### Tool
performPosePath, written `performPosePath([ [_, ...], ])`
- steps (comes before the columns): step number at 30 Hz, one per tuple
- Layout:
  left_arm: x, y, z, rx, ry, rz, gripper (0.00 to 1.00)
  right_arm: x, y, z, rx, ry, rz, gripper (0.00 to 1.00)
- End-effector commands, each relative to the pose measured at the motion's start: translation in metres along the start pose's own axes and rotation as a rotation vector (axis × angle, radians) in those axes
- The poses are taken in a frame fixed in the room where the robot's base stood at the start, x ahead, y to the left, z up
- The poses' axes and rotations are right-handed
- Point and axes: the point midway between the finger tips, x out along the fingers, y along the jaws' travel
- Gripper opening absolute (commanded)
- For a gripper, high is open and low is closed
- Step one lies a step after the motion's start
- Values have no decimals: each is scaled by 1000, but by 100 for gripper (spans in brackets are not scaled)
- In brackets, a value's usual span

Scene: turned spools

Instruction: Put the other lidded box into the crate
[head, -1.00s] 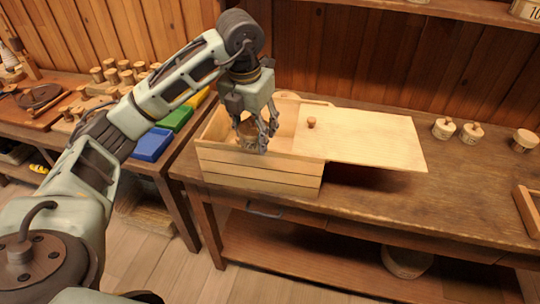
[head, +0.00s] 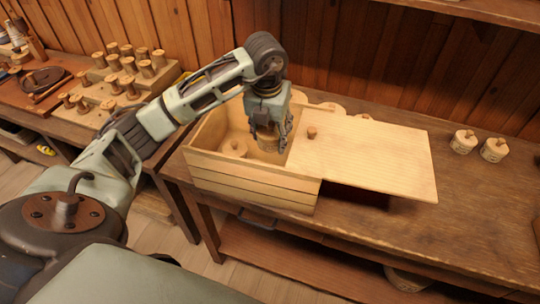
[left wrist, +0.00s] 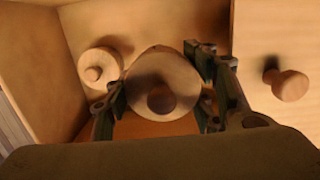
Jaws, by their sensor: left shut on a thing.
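The wooden crate (head: 250,189) stands on the bench with its flat lid (head: 375,158) slid aside to the right, leaving its left part open. My left gripper (head: 270,138) reaches down into this opening, shut on a round, pale lidded box (head: 269,143). In the left wrist view the held box (left wrist: 162,84) sits between the fingers, its dark knob facing the camera. Another lidded box (head: 233,149) is inside the crate to the left; it also shows in the left wrist view (left wrist: 100,70). Whether the held box touches the crate floor is unclear. My right gripper is out of view.
Two small lidded boxes (head: 463,142) (head: 494,150) stand on the bench (head: 400,236) at the right. Several round pale items (head: 330,107) show partly behind the crate. A side table at the left holds spools on a stepped stand (head: 120,88). The bench right of the lid is mostly clear.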

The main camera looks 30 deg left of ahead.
Motion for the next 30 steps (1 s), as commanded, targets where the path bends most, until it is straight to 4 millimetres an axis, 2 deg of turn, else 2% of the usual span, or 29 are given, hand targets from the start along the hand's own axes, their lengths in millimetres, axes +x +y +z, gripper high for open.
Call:
performPosePath([
  [3, 28, 0, -5, 0, 6, 0, 26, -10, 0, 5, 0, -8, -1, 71],
  [7, 50, 0, -7, 0, 3, 1, 26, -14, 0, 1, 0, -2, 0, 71],
  [15, 71, 0, -9, 0, 3, 1, 26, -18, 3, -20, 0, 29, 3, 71],
  [21, 97, 0, -12, 1, 2, -1, 26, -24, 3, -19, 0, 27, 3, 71],
  [30, 101, 0, -12, 1, 0, -1, 26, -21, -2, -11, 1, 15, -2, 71],
])
